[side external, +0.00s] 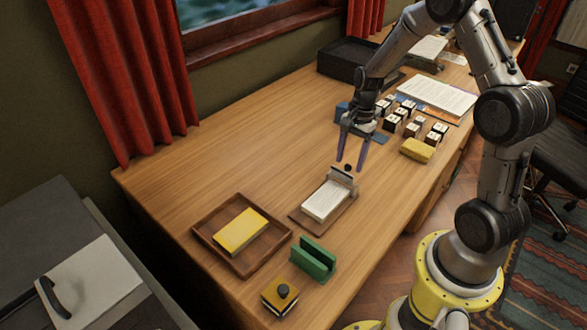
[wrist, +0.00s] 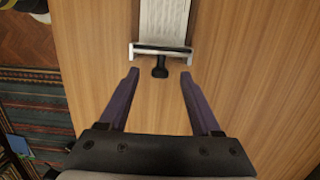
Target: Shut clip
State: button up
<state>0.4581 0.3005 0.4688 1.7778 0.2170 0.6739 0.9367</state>
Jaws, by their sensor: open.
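A small clipboard (side external: 297,219) lies on the wooden desk with a white paper stack (side external: 325,201) on it. Its grey metal clip (side external: 343,181) stands tilted up at the board's far end, with a black knob (side external: 347,168) on it. My gripper (side external: 349,166) is open and empty, fingers pointing down near the knob. In the wrist view the clip (wrist: 160,50) is a bar across the paper's end. The knob (wrist: 160,71) appears between my two purple fingertips, with a gap on each side. I cannot tell the exact height between fingertips and knob.
A wooden tray (side external: 204,229) with a yellow pad, a green holder (side external: 314,260) and a yellow-black stamp block (side external: 281,295) stand at the near end. Several small blocks (side external: 402,115) and a yellow sponge (side external: 417,150) lie to the right.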

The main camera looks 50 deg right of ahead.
notch_tip(320, 180, up, 8)
jog(key=d, duration=0.1)
jog(key=shift+f, duration=0.15)
dwell(1.0)
jog(key=shift+d, duration=0.1)
